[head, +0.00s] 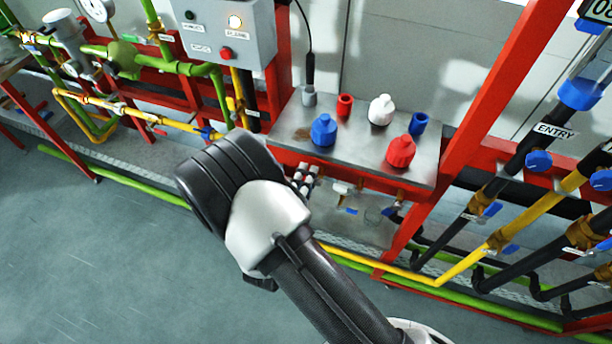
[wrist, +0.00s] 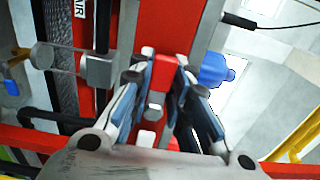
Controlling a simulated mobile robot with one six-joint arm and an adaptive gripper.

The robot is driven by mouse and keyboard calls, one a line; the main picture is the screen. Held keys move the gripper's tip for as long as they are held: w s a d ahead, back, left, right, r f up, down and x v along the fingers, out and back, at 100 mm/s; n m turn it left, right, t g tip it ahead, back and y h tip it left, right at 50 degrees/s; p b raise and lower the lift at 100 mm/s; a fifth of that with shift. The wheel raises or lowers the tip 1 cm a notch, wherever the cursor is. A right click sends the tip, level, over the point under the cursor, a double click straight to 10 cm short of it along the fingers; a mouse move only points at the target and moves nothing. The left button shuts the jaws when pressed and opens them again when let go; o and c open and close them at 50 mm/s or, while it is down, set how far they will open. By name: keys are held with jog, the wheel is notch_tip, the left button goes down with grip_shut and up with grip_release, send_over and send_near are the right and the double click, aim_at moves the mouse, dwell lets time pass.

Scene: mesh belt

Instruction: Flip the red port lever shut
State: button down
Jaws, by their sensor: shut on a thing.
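In the wrist view, my gripper (wrist: 167,78) has its two fingers closed in on a bright red piece, which appears to be the red port lever (wrist: 165,66). A grey metal part shows just below it between the fingers. The lever lies in front of a red frame post, so its far end and its angle are hard to tell. In the head view, my gripper (head: 306,177) is at the front edge of the steel bench, just below its top. My wrist and the bench edge hide the lever there.
The steel bench (head: 352,137) carries blue, red and white bottles and caps. Small valves with a blue handle (head: 351,211) sit under it, right of my gripper. A control box (head: 222,30) stands behind left; yellow and black pipes run at right. The floor (head: 90,250) is clear.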

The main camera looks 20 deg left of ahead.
jog(key=c, duration=1.5)
grip_release()
jog(key=s, duration=0.8)
jog(key=s+a, duration=0.1)
jog(key=s, duration=0.3)
